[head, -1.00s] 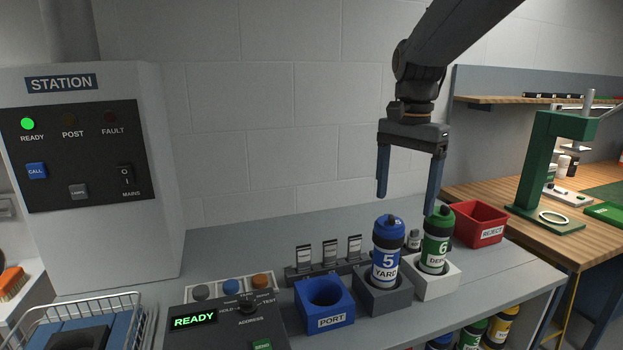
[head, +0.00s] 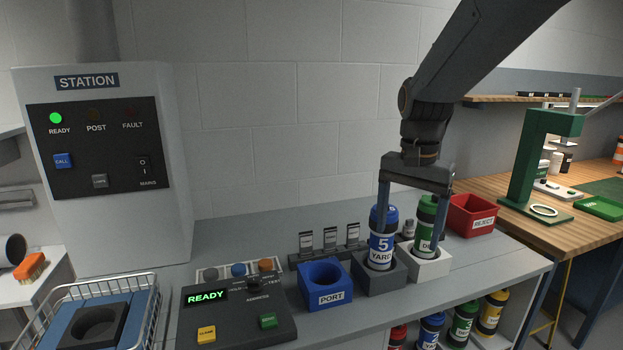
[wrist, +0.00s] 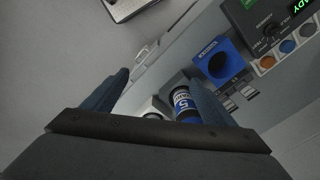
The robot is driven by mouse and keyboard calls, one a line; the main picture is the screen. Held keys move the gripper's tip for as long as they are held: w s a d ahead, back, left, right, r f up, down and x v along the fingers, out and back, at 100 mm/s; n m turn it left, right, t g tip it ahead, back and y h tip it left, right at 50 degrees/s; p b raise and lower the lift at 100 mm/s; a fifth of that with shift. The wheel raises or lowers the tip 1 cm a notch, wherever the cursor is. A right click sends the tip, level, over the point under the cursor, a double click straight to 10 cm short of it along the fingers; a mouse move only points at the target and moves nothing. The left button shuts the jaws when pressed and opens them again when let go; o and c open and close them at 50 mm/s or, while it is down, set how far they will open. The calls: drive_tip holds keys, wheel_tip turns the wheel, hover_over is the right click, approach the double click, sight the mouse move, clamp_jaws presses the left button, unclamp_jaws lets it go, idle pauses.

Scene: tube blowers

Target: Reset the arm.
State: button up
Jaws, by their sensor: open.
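My gripper (head: 412,200) is open and empty above the bench. In the head view its left finger comes down beside the blue-capped carrier marked 5 (head: 381,240), and its right finger partly overlaps the green-capped carrier (head: 424,225). The blue carrier stands in a dark grey block and the green one in a white block. In the wrist view the fingers (wrist: 155,95) are spread wide, with the blue carrier (wrist: 183,102) near the right finger. Whether either finger touches a carrier I cannot tell.
The empty blue PORT block (head: 325,287) sits left of the carriers. The red REJECT bin (head: 473,215) is to the right. A control panel (head: 235,310) reads READY, and the station box (head: 105,160) shows a green READY lamp. A wire basket (head: 95,305) stands at lower left.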

drive_tip(key=s+f+n+t, duration=0.1)
drive_tip(key=s+f+n, duration=0.6)
drive_tip(key=s+f, duration=0.7)
drive_tip(key=shift+f, duration=0.2)
